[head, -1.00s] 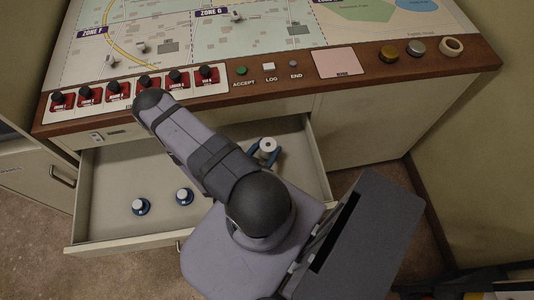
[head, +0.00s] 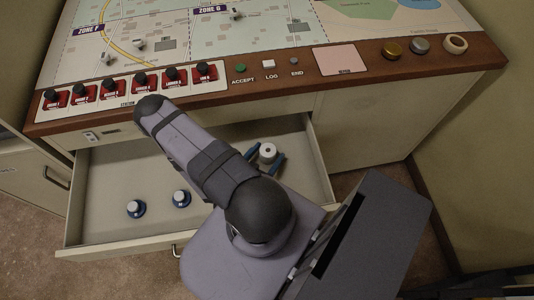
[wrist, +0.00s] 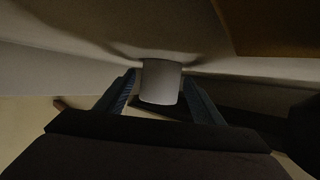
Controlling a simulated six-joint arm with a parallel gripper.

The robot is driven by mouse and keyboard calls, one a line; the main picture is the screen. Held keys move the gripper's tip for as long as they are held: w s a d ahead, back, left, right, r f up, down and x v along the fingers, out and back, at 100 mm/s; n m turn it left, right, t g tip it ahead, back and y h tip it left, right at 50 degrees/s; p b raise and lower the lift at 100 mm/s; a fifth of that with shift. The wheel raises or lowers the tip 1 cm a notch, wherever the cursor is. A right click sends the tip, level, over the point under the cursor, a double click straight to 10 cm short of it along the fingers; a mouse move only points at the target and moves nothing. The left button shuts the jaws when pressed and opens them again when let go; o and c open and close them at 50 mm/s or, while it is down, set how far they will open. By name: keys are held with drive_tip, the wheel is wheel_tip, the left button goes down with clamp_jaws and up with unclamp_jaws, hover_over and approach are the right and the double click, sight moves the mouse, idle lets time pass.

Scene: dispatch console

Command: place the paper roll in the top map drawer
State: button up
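The white paper roll (head: 268,153) stands on end inside the top map drawer (head: 104,176), toward its right side. The drawer is pulled out below the console front. My gripper (head: 266,158) reaches down into the drawer with its blue fingers on either side of the roll. In the wrist view, the roll (wrist: 160,82) sits between the fingers with narrow gaps beside it, its far end apparently at the drawer floor. The fingers look spread, so my gripper is open around the roll. My arm hides part of the drawer's middle.
The console's wooden edge (head: 300,98) overhangs the drawer's back. Red switches (head: 143,85), buttons and a ring-shaped roll (head: 455,43) are on the console. The drawer floor left of my arm is mostly clear.

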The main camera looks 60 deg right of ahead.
sight(264, 158)
drive_tip(key=shift+r, duration=0.2)
drive_tip(key=shift+p+v, duration=0.7)
drive_tip(key=shift+v, duration=0.7)
wheel_tip(264, 158, up, 7)
drive_tip(key=p, duration=0.6)
drive_tip(key=shift+a, duration=0.1)
